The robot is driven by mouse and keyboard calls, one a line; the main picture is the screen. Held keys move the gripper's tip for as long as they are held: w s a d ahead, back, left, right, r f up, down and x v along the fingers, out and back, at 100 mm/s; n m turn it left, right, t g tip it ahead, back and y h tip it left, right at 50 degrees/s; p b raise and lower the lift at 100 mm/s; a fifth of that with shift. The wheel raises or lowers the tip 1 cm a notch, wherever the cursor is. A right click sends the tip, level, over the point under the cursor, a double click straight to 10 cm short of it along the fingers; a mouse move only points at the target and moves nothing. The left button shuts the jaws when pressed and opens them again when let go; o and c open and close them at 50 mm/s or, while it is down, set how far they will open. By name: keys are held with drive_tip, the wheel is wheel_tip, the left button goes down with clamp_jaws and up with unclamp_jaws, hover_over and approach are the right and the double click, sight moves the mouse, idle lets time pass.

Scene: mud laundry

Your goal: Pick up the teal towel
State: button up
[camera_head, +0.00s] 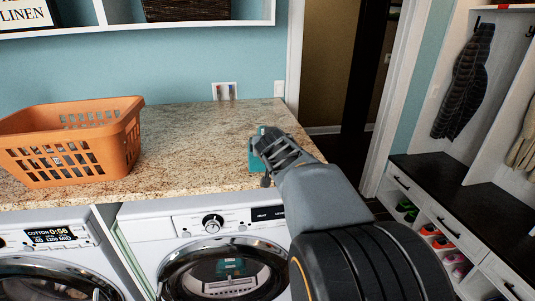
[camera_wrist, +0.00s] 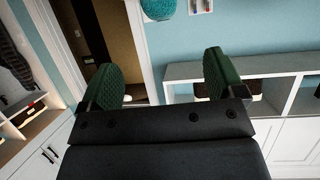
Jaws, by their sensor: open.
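The teal towel (camera_head: 254,156) is on the granite counter near its right end, in the head view. My gripper hides most of it, so its full shape is unclear. In the wrist view a rounded, textured teal piece (camera_wrist: 159,8) shows at the top edge, in line with the gap between my fingers and beyond them; it looks like the same towel. My gripper (camera_wrist: 160,82) is open, with dark green finger pads wide apart and nothing between them. In the head view my gripper (camera_head: 268,140) overlaps the towel; I cannot tell whether they touch.
An orange laundry basket (camera_head: 70,172) stands on the left of the counter (camera_head: 190,140). Washing machines (camera_head: 215,240) stand below. A wall shelf (camera_head: 205,24) hangs above. A bench (camera_head: 450,190) with hanging coats is at right. The middle of the counter is clear.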

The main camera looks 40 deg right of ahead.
drive_tip(key=x, duration=0.7)
drive_tip(key=shift+w+b, duration=0.1)
drive_tip(key=shift+b, duration=0.3)
drive_tip(key=shift+x, duration=3)
drive_tip(key=shift+w+a+r, duration=0.1)
drive_tip(key=c, duration=1.5)
drive_tip(key=shift+r, duration=0.2)
